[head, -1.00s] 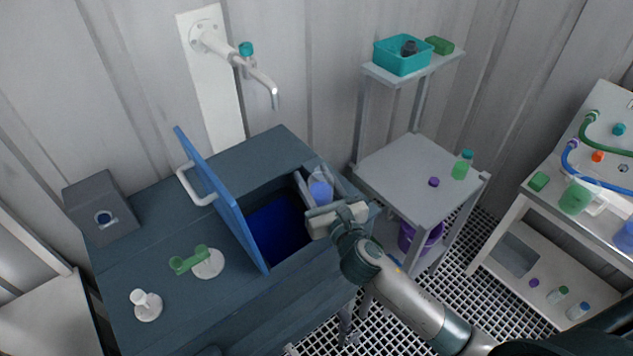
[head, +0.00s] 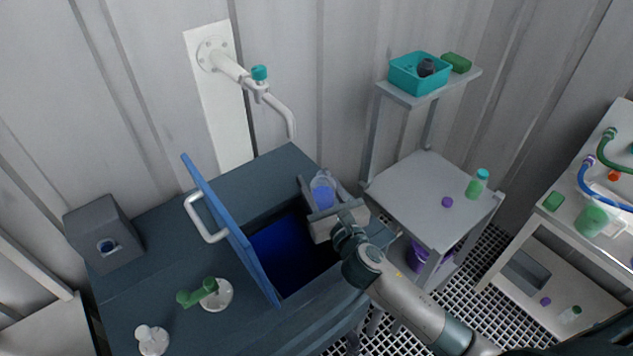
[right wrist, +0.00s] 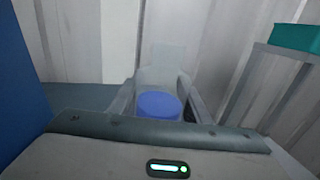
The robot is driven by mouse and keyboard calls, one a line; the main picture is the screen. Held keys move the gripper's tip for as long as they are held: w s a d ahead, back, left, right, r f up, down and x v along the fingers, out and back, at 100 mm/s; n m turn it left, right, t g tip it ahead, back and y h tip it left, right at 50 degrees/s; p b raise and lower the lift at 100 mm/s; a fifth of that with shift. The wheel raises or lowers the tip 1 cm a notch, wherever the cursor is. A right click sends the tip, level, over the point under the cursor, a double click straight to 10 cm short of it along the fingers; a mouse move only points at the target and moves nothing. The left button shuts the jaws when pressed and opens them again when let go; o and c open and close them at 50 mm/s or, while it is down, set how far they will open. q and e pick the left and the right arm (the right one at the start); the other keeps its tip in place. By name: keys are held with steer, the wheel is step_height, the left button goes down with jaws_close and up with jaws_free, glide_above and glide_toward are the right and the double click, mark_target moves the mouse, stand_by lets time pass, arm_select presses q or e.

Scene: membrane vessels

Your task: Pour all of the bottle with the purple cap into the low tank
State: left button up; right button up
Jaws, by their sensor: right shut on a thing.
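My right gripper (head: 323,187) is shut on a clear bottle (head: 322,178) with blue liquid in it. The bottle shows no cap and looks about upright in the right wrist view (right wrist: 160,80), between the two fingers. The gripper holds it over the back right edge of the low tank (head: 285,258), a dark bench opening with a deep blue inside. The tank's blue lid (head: 228,225) stands open on the left. My left gripper is not in view.
A green bottle with a teal cap (head: 478,184) stands on the side table (head: 415,190). A teal bin (head: 420,75) sits on the shelf above. A wall tap (head: 270,100) hangs behind the tank. Green and white fittings stand on the bench's left.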

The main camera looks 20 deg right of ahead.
steer(key=w+d+f+n+t+y+b, duration=0.1)
steer(key=f+n+b, duration=0.4)
steer(key=n+b, duration=0.8)
steer(key=d+t+y, duration=0.1)
steer(key=d+y, duration=0.1)
steer(key=shift+w+d+t+y, duration=0.3)
steer(key=shift+d, duration=0.1)
stand_by(0.4)
steer(key=shift+f+n+b, duration=0.1)
steer(key=shift+n+b, duration=0.2)
steer(key=shift+n, duration=0.3)
steer(key=shift+n+y+b, duration=0.3)
steer(key=shift+n+y, duration=0.3)
steer(key=shift+r+n+b, duration=0.3)
steer(key=shift+r+n, duration=0.05)
steer(key=shift+n, duration=0.45)
steer(key=shift+a+r+y, duration=0.1)
steer(key=shift+r+y, duration=0.05)
steer(key=shift+y, duration=0.15)
steer(key=shift+s+a+r+n+y+p, duration=0.1)
steer(key=shift+s+a+r+n+y, duration=0.15)
steer(key=shift+n, duration=0.2)
steer(key=shift+s+a+r+n+y+p, duration=0.15)
steer(key=shift+a+n, duration=0.15)
steer(key=shift+n, duration=0.2)
steer(key=shift+s+a+r+n+y+p, duration=0.1)
steer(key=shift+a+n+y, duration=0.15)
steer(key=shift+n, duration=0.2)
